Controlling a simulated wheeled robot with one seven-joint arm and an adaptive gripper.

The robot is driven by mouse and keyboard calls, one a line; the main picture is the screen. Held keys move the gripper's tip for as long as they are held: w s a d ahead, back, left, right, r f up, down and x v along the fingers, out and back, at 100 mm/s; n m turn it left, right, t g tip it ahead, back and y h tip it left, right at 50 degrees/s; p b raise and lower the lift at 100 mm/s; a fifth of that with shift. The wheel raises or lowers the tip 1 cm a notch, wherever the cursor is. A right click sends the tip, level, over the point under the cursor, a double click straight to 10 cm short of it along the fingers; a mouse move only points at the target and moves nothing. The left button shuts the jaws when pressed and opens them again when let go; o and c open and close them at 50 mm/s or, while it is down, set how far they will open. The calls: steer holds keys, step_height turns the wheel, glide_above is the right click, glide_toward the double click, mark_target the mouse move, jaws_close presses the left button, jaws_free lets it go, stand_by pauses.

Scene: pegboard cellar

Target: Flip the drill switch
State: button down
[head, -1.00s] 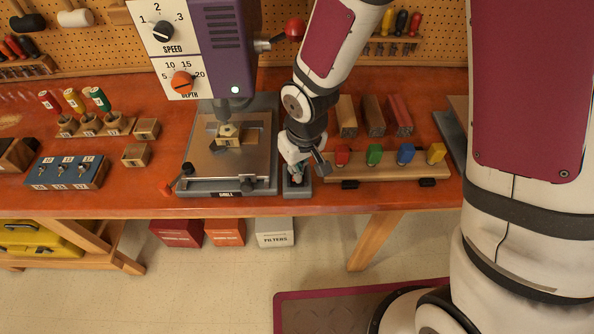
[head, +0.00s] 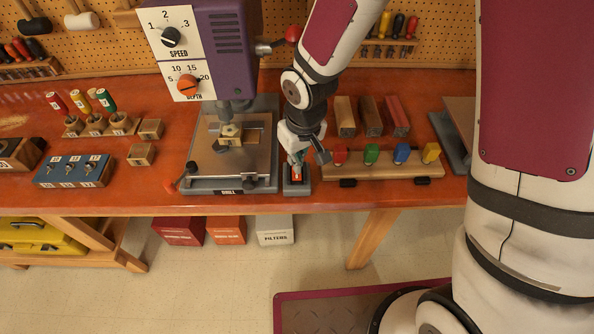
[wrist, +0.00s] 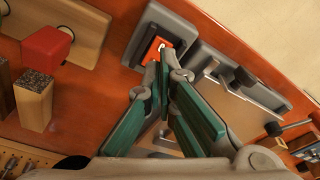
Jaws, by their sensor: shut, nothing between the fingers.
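The drill switch (head: 296,174) is a small grey box with a red-orange plate, on the bench just right of the drill's base. In the wrist view its orange plate with a pale-edged rocker (wrist: 155,45) shows right at my fingertips. My gripper (head: 296,161) points down over the back part of the switch, its fingers shut and empty. The green-padded fingers (wrist: 163,65) come together beside the plate; whether they touch it I cannot tell. The drill (head: 222,50) has a purple head with speed and depth dials.
A wooden rack with coloured blocks (head: 385,166) stands close right of the switch. The drill's metal base (head: 205,160) and lever are close on the left. Wood blocks (head: 370,116) stand behind the rack. A blue key box (head: 75,170) lies at left.

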steer(key=shift+r+p, duration=0.85)
steer(key=shift+r, duration=0.95)
steer(key=s+d+r+m+t+h+b, duration=0.1)
steer(key=s+d+r, duration=0.1)
steer(key=d+r, duration=0.45)
steer(key=s+d+r+m+t, duration=0.15)
steer(key=d+r, duration=0.25)
steer(key=r, duration=0.6)
steer(key=s+d+r+m, duration=0.1)
steer(key=s+d+r, duration=0.1)
steer(key=s+r, duration=0.2)
steer(key=s+d+r+m+t+b, duration=0.1)
steer(key=s+d+r+m, duration=0.1)
steer(key=s, duration=0.6)
steer(key=shift+d+r, duration=0.8)
steer(key=shift+r, duration=0.25)
steer(key=shift+s+t, duration=0.1)
steer(key=shift+t, duration=0.15)
